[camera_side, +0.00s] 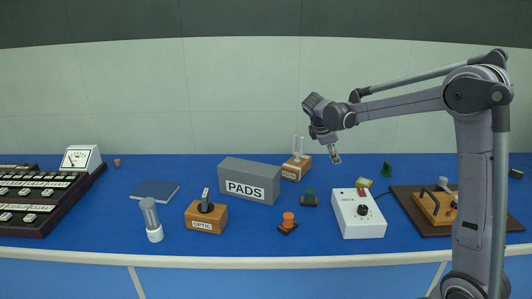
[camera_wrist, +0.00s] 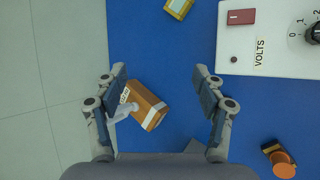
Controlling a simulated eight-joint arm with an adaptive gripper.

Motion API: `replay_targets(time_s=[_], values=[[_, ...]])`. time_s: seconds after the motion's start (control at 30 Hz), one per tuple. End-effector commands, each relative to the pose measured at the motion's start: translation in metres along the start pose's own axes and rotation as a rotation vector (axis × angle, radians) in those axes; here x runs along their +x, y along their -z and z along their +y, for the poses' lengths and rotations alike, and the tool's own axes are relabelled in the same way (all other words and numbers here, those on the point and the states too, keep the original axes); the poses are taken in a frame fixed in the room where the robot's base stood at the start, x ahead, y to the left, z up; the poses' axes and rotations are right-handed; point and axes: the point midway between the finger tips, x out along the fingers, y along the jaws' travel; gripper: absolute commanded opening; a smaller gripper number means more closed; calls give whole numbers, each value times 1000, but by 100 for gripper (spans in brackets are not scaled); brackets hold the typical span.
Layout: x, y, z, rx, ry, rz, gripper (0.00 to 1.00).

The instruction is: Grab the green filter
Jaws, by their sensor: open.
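A dark green, knob-like piece (camera_side: 310,197) stands on a small brown base near the middle of the blue bench in the side view. A second small green piece (camera_side: 387,169) stands farther back, right of the white box. I cannot tell for sure which is the filter; neither is clear in the wrist view. My gripper (camera_side: 335,158) hangs above the back of the bench, right of the tuning fork and apart from everything below. In the wrist view my gripper (camera_wrist: 160,88) is open with nothing held; the fork's wooden block shows below, between the fingers.
The wooden fork block (camera_side: 296,168) with upright prongs stands behind the grey PADS box (camera_side: 249,181). An orange piece on a dark base (camera_side: 288,222) is in front. A white VOLTS box (camera_side: 358,214) and small yellow box (camera_side: 363,183) lie right. Blue bench (camera_side: 255,228) is clear in front.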

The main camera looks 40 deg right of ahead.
Motion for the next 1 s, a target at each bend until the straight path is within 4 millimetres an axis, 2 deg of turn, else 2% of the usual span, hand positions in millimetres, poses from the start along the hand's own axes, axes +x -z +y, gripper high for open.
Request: replay_targets(time_s=[0.03,0.1,0.3,0.43,0.6,0.8,1.0], values=[[17,-3,11,-35,3,-49,70],[37,-9,23,-89,9,-115,70],[96,-28,49,-238,53,-303,70],[136,-44,57,-329,102,-422,70],[182,-65,57,-434,183,-561,70],[213,-82,51,-506,257,-656,70],[224,-89,48,-524,278,-678,70]])
